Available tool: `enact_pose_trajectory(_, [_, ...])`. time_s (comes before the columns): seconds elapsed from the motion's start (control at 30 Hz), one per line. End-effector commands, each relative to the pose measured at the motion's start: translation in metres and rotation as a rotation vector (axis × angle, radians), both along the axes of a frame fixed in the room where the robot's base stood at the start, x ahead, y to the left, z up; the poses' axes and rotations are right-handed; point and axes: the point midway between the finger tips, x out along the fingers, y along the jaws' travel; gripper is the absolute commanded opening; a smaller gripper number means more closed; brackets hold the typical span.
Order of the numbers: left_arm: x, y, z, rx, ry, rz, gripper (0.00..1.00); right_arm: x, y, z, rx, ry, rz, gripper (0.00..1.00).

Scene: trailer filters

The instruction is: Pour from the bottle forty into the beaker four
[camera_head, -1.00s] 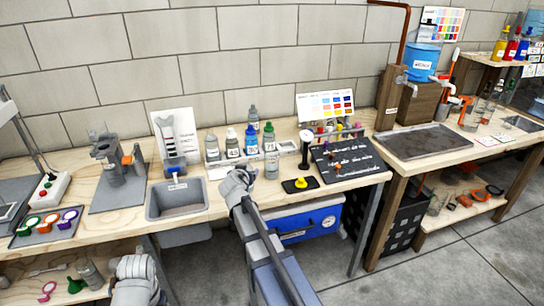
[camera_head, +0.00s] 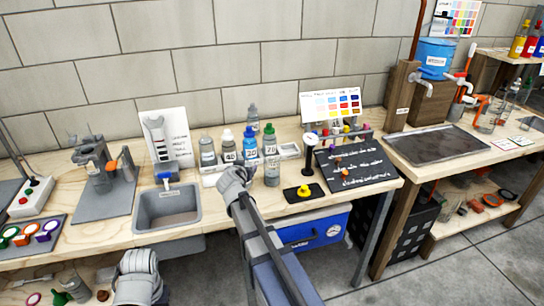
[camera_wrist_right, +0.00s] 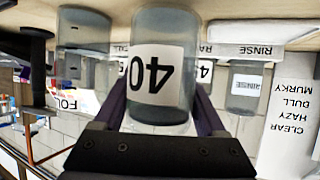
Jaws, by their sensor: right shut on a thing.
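My right gripper (camera_wrist_right: 160,105) is shut on the bottle forty (camera_wrist_right: 157,65), a clear bottle with a white "40" label, upside down in the right wrist view. In the head view this clear bottle (camera_head: 272,171) stands upright just beyond my right gripper (camera_head: 255,180), near the bench's front. I cannot tell whether its base touches the bench. My left arm shows at lower left, but its gripper fingers are out of sight. Clear beakers (camera_head: 487,118) stand on the right bench; I cannot read a number four on any.
Several labelled bottles (camera_head: 229,149) stand in a row behind the held one. A grey sink (camera_head: 170,207) lies left. A yellow-knobbed black pad (camera_head: 304,192) and black board (camera_head: 352,165) lie right. A grey tray (camera_head: 432,143) and blue container (camera_head: 434,58) are on the right bench.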

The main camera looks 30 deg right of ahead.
Motion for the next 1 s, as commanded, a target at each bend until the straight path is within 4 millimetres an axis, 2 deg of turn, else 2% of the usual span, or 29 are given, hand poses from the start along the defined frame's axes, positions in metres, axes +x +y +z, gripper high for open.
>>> enact_pose_trajectory(0.43, [0.000,0.000,0.019,0.000,0.000,0.000,0.50,-0.001,-0.008,0.006,0.167,-0.033,-0.002,0.00])
enact_pose_trajectory(0.47, [0.000,0.000,0.024,0.000,0.000,0.000,0.50,-0.002,-0.008,0.010,0.183,-0.035,-0.003,0.00])
enact_pose_trajectory(0.5, [0.000,0.000,0.039,0.000,0.000,0.000,0.50,-0.002,-0.009,0.023,0.202,-0.038,-0.003,0.00])
enact_pose_trajectory(0.6, [0.000,0.000,0.058,0.000,0.000,0.001,0.50,-0.002,-0.011,0.040,0.252,-0.048,-0.002,0.00])
enact_pose_trajectory(1.0, [0.000,0.000,0.114,0.000,0.000,0.001,0.50,-0.003,-0.020,0.087,0.448,-0.084,-0.004,0.00])
